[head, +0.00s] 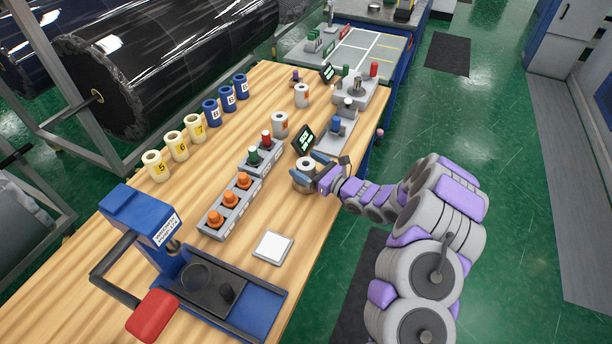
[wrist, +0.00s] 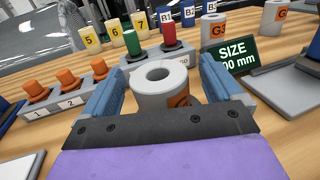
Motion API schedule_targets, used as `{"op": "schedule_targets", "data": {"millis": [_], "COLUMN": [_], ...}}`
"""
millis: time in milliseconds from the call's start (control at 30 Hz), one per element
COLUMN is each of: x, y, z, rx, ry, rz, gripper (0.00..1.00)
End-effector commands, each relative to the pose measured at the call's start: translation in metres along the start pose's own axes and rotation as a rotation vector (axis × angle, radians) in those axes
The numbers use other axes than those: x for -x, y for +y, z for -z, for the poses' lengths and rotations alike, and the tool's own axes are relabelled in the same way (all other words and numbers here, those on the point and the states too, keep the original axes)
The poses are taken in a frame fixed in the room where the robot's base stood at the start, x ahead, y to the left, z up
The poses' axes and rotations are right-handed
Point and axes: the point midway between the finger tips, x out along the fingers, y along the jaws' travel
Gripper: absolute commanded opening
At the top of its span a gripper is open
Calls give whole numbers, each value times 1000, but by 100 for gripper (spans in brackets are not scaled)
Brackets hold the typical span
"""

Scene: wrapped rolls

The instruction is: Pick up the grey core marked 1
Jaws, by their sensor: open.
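A grey core (wrist: 152,100) with a hollow top stands upright between the two blue fingers of my gripper (wrist: 160,70) in the wrist view. Its orange label is partly hidden by the gripper, so its number cannot be read. In the head view this core (head: 306,163) stands near the right edge of the table, with my gripper (head: 311,174) around it. The fingers are open, one on each side; contact cannot be told. Two other grey cores with orange labels stand farther back, a nearer one (head: 280,124) and a farther one (head: 302,95).
A dark size display (head: 303,139) stands close behind the core. A grey block with orange pegs (head: 230,205) and one with green and red pegs (head: 261,156) lie left. A white square plate (head: 272,247) and blue press (head: 150,225) are nearer. Yellow cores (head: 176,146) and blue cores (head: 226,101) line the back.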

Motion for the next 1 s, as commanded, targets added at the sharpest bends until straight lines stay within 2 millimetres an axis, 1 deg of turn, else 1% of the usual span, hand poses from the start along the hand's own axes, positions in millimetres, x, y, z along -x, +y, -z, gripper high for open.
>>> {"op": "schedule_targets", "data": {"millis": [100, 300, 333, 900, 967, 1000], "x": [-7, -7, -7, -7, -7, -7], "y": [1, 0, 0, 0, 0, 0], "z": [0, 0, 0, 0, 0, 0], "rx": [-1, -2, -2, -2, -2, -2], "ry": [0, 0, 0, 0, 0, 0], "rz": [-1, 0, 0, 0, 0, 0], "gripper": [93, 93, 91, 36, 32, 31]}}
